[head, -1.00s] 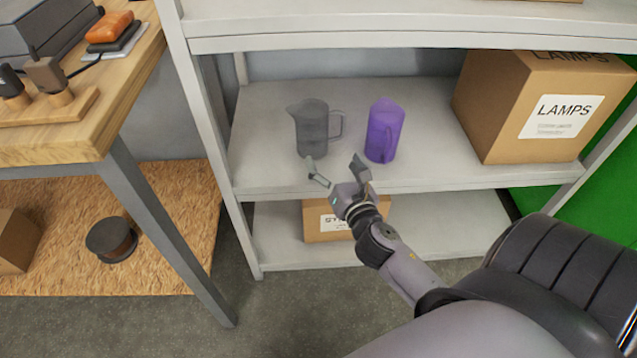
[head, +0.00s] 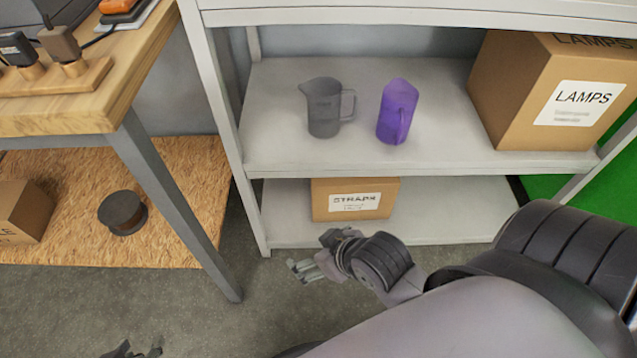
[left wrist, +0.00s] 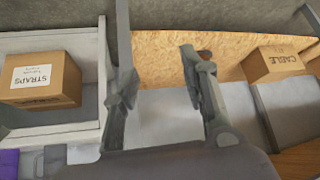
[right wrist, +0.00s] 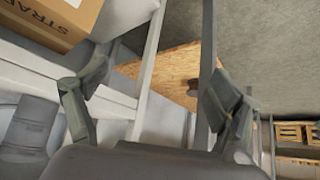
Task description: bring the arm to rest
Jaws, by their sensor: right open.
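My right gripper (head: 303,268) is low in front of the shelf unit in the head view, below the middle shelf level and clear of it. Its two fingers stand apart with nothing between them in the right wrist view (right wrist: 155,95). Only the tips of my left gripper (head: 138,350) show at the bottom left edge of the head view. In the left wrist view its fingers (left wrist: 160,85) are spread and empty. A grey pitcher (head: 323,110) and a purple pitcher (head: 396,112) stand upright on the middle shelf, apart from both grippers.
The shelf (head: 270,160) also holds a LAMPS box (head: 510,95). A STRAPS box (head: 350,187) sits on the lower shelf. A wooden workbench (head: 85,110) stands at left, with a dark spool (head: 122,212) on the board beneath it. Bare floor lies in front.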

